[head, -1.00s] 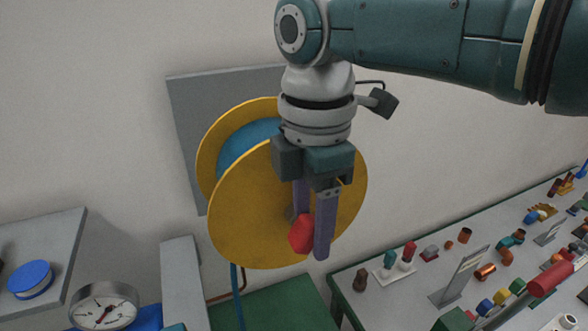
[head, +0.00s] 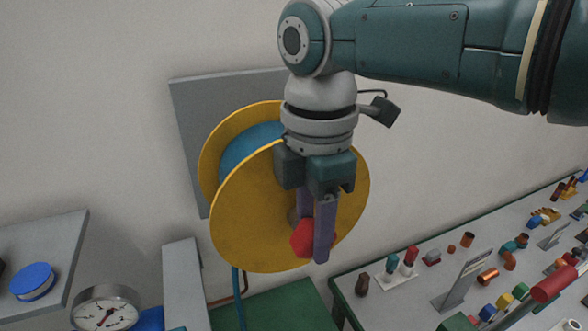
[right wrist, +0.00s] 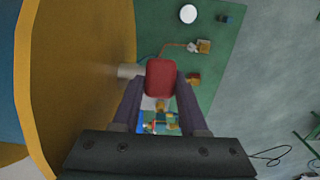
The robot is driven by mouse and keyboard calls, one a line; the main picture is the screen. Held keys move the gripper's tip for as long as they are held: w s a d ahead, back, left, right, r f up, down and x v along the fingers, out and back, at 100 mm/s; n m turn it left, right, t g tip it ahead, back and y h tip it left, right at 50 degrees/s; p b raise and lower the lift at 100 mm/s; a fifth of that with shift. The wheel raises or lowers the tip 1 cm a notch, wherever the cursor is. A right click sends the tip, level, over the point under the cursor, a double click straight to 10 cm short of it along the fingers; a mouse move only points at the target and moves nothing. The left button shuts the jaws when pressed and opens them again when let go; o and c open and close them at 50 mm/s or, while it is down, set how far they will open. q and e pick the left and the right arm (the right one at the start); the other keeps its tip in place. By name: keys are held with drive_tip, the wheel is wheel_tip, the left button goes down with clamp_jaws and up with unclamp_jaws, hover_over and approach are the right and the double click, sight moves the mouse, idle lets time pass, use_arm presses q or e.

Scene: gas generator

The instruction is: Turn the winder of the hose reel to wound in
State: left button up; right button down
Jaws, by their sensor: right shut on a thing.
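The hose reel (head: 245,225) has two yellow discs with blue hose (head: 248,148) wound between them. It is mounted on a grey plate (head: 190,115) on the wall. Its winder has a red knob (head: 301,240) at the lower front of the near disc. My right gripper (head: 312,245) points down and is shut on the red knob. In the right wrist view the knob (right wrist: 160,78) sits between the fingertips, with the yellow disc (right wrist: 80,70) close at the left. The fingers partly hide the winder's arm. My left gripper is not in view.
A green-edged bench (head: 400,290) with several small fittings lies at the right. A pressure gauge (head: 105,308) and a blue cap (head: 32,281) are at the lower left. The blue hose hangs down below the reel. Bare wall surrounds the reel.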

drive_tip(key=shift+d+f+y+b, duration=0.15)
drive_tip(key=shift+y+b, duration=0.55)
drive_tip(key=shift+y, duration=0.1)
drive_tip(key=y+b, duration=0.1)
drive_tip(key=b, duration=0.1)
drive_tip(key=g+y+b, duration=0.1)
drive_tip(key=b, duration=0.2)
drive_tip(key=g+y+b, duration=0.1)
drive_tip(key=y+b, duration=0.1)
drive_tip(key=shift+w+d+f, duration=0.15)
drive_tip(key=shift+d+f, duration=0.05)
drive_tip(key=shift+d, duration=0.05)
drive_tip(key=shift+r+y+b, duration=0.2)
drive_tip(key=shift+y+b, duration=0.3)
drive_tip(key=shift+b, duration=0.45)
drive_tip(key=c, duration=0.7)
unclamp_jaws()
